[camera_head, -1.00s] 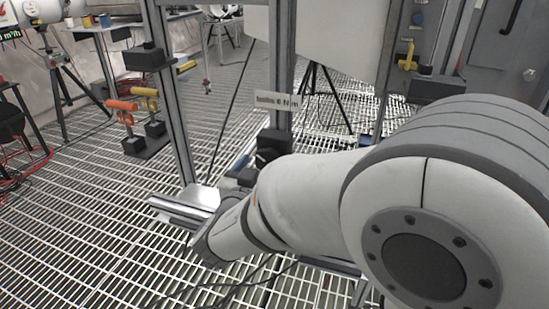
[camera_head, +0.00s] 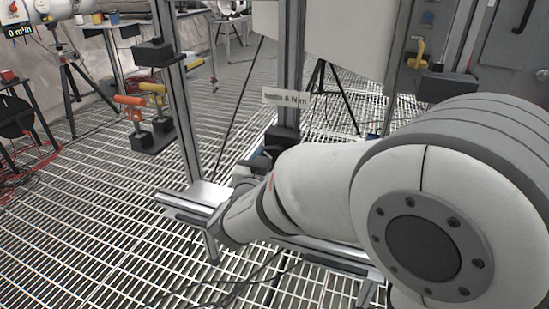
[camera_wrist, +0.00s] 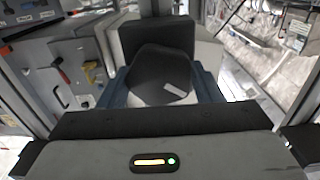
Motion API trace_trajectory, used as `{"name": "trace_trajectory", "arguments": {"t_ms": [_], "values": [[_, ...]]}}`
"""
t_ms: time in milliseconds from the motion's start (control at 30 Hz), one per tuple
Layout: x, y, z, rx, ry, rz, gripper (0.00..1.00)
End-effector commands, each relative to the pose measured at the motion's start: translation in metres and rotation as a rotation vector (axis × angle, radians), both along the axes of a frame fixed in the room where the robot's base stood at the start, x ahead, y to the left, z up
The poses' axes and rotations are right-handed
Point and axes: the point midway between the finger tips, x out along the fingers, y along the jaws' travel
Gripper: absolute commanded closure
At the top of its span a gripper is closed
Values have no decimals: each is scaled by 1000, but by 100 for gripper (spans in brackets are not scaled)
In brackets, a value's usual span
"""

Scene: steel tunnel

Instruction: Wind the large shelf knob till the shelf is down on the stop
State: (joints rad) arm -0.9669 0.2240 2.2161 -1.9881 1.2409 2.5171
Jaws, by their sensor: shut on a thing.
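The large knob (camera_wrist: 162,75) is dark, with a rounded, lobed face and a small white mark, in the middle of the wrist view. My gripper (camera_wrist: 162,88) is shut on it, with blue-grey finger parts on both sides. In the head view my arm hides the knob and most of the gripper. A dark block (camera_head: 281,138) shows on the upright just above the wrist. A pale metal plate (camera_head: 207,194) lies low between the uprights, left of my wrist. I cannot tell whether it is the shelf, nor see a stop.
A metal upright (camera_head: 291,55) carries a white label (camera_head: 287,97). Another upright (camera_head: 178,100) stands left, with orange and yellow handles (camera_head: 131,101) beyond it. A grey cabinet (camera_head: 510,60) stands right. Cables lie on the grating below. The grating at left is mostly clear.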

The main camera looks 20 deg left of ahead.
Motion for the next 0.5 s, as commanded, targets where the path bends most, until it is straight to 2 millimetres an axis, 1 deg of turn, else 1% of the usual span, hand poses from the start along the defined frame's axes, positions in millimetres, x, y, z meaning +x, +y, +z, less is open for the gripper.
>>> {"name": "trace_trajectory", "arguments": {"t_ms": [33,100,333,500], "values": [[0,0,0,0,0,0,60],[0,0,0,0,0,0,64],[0,0,0,-24,2,-1,64],[0,0,0,-93,7,-1,64]]}}
